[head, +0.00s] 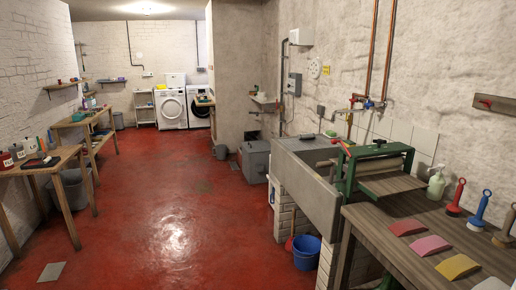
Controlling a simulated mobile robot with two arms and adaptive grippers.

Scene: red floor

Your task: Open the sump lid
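I cannot tell for sure which thing is the sump lid. A flat grey square plate (51,272) lies on the floor at the lower left. Neither of my grippers is in view.
The red floor (165,215) is mostly clear down the middle. A stone sink (312,190), blue bucket (306,252) and wooden workbench (385,235) with a green-framed roller press (375,170) stand right. Wooden tables (45,165) line the left; washing machines (171,108) stand behind.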

